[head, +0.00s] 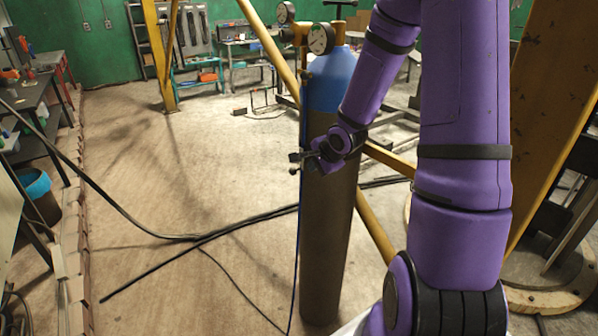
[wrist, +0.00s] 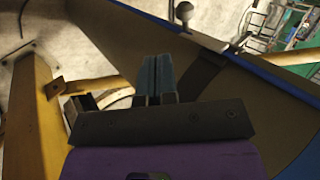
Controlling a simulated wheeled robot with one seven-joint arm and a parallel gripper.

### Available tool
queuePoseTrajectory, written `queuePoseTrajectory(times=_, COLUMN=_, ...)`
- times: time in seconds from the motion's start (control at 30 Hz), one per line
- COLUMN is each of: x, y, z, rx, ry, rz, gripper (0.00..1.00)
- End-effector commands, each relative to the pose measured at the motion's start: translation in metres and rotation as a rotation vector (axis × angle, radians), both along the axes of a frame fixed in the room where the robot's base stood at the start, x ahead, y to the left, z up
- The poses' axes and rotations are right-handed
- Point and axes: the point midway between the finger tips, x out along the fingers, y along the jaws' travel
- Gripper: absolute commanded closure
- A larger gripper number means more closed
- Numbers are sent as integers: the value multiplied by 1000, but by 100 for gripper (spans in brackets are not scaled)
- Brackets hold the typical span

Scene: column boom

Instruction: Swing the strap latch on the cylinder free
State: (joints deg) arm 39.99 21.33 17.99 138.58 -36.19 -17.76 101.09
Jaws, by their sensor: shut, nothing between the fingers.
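The tall gas cylinder (head: 328,235) stands upright in the head view, grey-brown below with a blue shoulder. It fills much of the wrist view (wrist: 240,75), appearing tilted there. A dark strap (wrist: 208,70) crosses its surface. A small round knob on a short stem (wrist: 183,14) stands out at the cylinder's edge and looks like part of the latch. My gripper (head: 304,158) is beside the cylinder's upper body. In the wrist view my gripper (wrist: 154,62) has its fingers together and empty, apart from the knob in the picture. My gripper hides part of the strap.
Pressure gauges (head: 320,38) sit atop the cylinder. Yellow beams (head: 375,225) stand close behind and right of it. Black cables (head: 190,238) cross the floor. A workbench (head: 35,105) lies at far left. The floor left of the cylinder is largely open.

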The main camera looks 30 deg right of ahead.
Motion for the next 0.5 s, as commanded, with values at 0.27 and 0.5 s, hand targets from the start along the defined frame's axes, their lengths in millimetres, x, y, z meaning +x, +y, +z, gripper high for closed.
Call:
queuePoseTrajectory(times=0.27, x=22, y=2, z=-29, rx=0, ry=3, rz=4, gripper=100)
queuePoseTrajectory(times=0.5, x=49, y=3, z=-51, rx=-2, ry=0, rz=4, gripper=100)
